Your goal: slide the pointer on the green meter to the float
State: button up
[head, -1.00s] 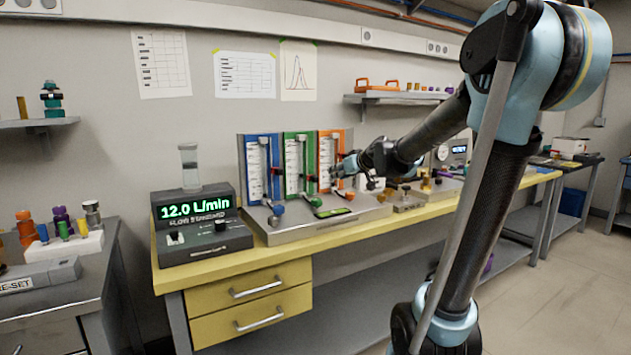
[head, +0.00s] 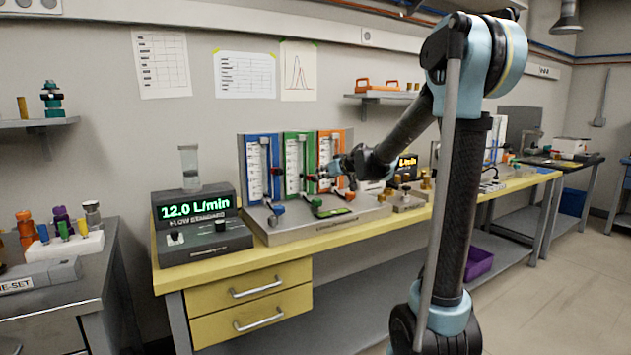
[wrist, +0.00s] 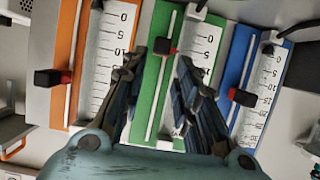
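The green meter (head: 291,150) stands upright between the blue and orange meters in the head view. In the wrist view its green panel (wrist: 150,105) is in the middle, rotated, with a white scale (wrist: 199,45). Its pointer is a black block with a red tip (wrist: 163,46) on a pale rail, near the scale's 5 mark. My gripper (wrist: 160,66) is open, with one finger on each side of the green panel and the pointer just beyond the tips. It also shows in the head view (head: 320,177) in front of the meters. I cannot make out the float.
The blue meter (head: 254,160) and orange meter (head: 324,142) stand close on either side, each with its own pointer. Coloured knobs sit on the base (head: 330,228) below. A readout box (head: 195,208) shows 12.0 L/min at left.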

aim_at(315, 176)
jog(key=shift+x, duration=4.4)
jog(key=shift+c, duration=0.5)
grip_shut()
